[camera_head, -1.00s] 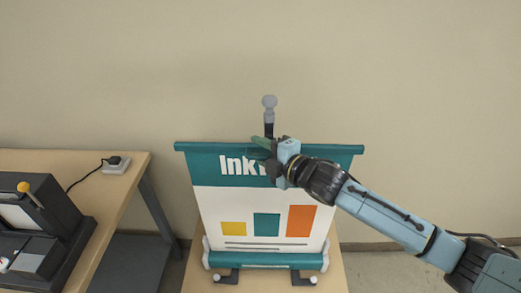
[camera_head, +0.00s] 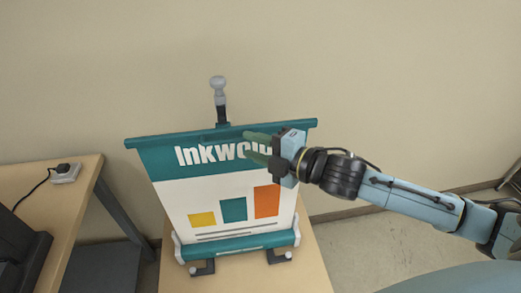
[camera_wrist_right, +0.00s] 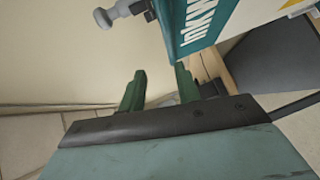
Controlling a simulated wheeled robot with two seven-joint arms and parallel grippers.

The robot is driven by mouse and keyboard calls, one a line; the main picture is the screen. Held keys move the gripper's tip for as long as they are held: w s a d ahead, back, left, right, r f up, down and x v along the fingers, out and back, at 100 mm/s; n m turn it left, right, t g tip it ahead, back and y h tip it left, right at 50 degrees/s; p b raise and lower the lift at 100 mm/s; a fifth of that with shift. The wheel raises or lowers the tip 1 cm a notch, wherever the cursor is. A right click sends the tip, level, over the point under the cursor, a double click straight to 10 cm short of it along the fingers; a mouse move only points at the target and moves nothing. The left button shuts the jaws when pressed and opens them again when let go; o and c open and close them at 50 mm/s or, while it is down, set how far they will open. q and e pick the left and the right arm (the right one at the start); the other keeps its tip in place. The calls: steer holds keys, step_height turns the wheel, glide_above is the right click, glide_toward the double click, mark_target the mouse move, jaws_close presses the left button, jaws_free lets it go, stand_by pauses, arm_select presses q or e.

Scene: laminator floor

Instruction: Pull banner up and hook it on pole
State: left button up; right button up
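The teal and white banner (camera_head: 170,190) is extended upward from its base, with its teal top bar (camera_head: 290,127) spanning the top. The pole (camera_head: 221,112), with a grey knob on top, rises behind the bar's middle. The bar meets the pole there; the exact hook contact is too small to tell. My right gripper (camera_head: 252,148) is in front of the banner's upper right, its green fingers apart. In the right wrist view the fingers (camera_wrist_right: 160,85) have an empty gap, with the banner (camera_wrist_right: 205,22) and the pole knob (camera_wrist_right: 104,18) beyond. My left gripper is out of view.
The banner's base (camera_head: 240,250) stands on a wooden table (camera_head: 312,270). Another table (camera_head: 85,180) at the left holds a power socket (camera_head: 65,173) with a cable and a dark machine (camera_head: 22,250). The floor at the right is mostly clear.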

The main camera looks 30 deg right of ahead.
steer(key=shift+s+d+r, duration=0.1)
steer(key=shift+s+d, duration=0.2)
steer(key=shift+s, duration=0.3)
steer(key=w+d+f+m+g+h+b, duration=0.1)
steer(key=d+f+m+h+b, duration=0.25)
steer(key=f, duration=0.75)
steer(key=w+d+f+m+g+h, duration=0.15)
steer(key=d+f+m, duration=0.35)
steer(key=f, duration=0.6)
steer(key=s+d+f+m+g+h+b, duration=0.1)
steer(key=s+d+f+m, duration=0.15)
steer(key=f, duration=0.65)
steer(key=s+d+f+m+g+h, duration=0.15)
steer(key=s+f, duration=0.25)
steer(key=f, duration=0.5)
steer(key=s+f+m+g+b, duration=0.2)
steer(key=s+f, duration=0.6)
steer(key=f, duration=0.2)
steer(key=s+a+f+m+g, duration=0.1)
steer(key=s+a+f+g, duration=0.1)
steer(key=s+f, duration=0.3)
steer(key=s+a+f+m+g+b, duration=0.1)
steer(key=s+f, duration=0.5)
steer(key=s, duration=0.8)
steer(key=s+a+f+m+g+b, duration=0.1)
steer(key=s+a+f+m+g, duration=0.2)
steer(key=s, duration=0.6)
step_height(320, 180, down, 2)
steer(key=shift+s+a+f, duration=0.15)
steer(key=shift+a, duration=0.8)
